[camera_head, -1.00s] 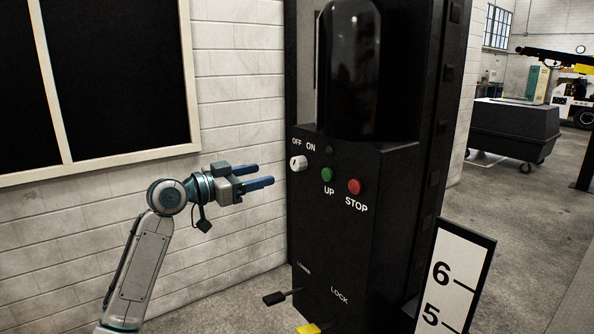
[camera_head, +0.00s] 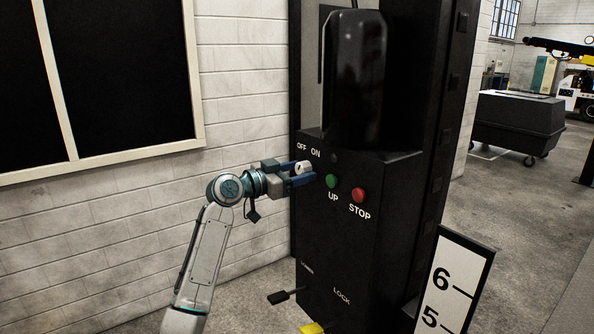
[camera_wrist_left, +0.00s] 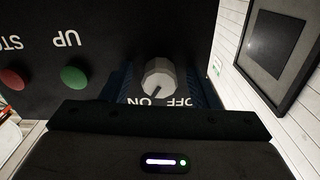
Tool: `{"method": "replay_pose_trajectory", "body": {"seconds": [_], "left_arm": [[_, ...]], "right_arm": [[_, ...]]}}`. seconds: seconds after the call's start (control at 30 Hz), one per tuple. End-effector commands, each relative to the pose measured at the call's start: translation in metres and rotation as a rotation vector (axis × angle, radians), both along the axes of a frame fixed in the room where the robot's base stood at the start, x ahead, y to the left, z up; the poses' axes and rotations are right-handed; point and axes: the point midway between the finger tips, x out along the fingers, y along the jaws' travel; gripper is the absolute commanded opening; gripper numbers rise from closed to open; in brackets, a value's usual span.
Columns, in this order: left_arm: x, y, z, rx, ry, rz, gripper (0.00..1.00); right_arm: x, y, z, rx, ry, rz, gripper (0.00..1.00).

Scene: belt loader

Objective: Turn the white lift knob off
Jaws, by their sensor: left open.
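The white lift knob (camera_head: 304,168) is on the front of the black control column (camera_head: 335,240), below the OFF and ON lettering. My left gripper (camera_head: 307,171) is open, with its blue fingers on either side of the knob. In the left wrist view the knob (camera_wrist_left: 160,77) sits between the two fingers, with the lettering upside down below it. A dark mark on the knob faces the lettering side; I cannot tell exactly which word it points to. I cannot tell whether the fingers touch the knob. My right gripper is not in view.
A green UP button (camera_head: 331,181) and a red STOP button (camera_head: 358,195) are close to the right of the knob. A black lever (camera_head: 281,297) sticks out lower down. A white brick wall (camera_head: 245,110) stands behind my left arm. A numbered board (camera_head: 452,285) is at right.

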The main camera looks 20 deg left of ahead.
Motion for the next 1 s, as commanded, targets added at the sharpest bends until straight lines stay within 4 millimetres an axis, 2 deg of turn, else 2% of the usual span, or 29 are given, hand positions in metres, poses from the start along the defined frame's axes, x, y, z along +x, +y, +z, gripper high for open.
{"method": "replay_pose_trajectory", "body": {"seconds": [0.1, 0.33, 0.67, 1.0], "left_arm": [[-0.0001, 0.0002, 0.0000, 0.000, 0.000, 0.000, 0.55], [-0.0003, 0.0004, 0.0002, -0.001, -0.001, 0.000, 0.10], [-0.0004, 0.0003, 0.0005, -0.031, 0.023, 0.000, 0.10], [-0.0011, -0.0006, 0.0016, -0.206, 0.160, 0.000, 0.10]], "right_arm": [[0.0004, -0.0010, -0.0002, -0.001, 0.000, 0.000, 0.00], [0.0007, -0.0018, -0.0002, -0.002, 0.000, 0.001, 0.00], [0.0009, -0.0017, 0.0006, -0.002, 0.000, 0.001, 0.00], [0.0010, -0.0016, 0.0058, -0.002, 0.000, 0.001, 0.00]]}}
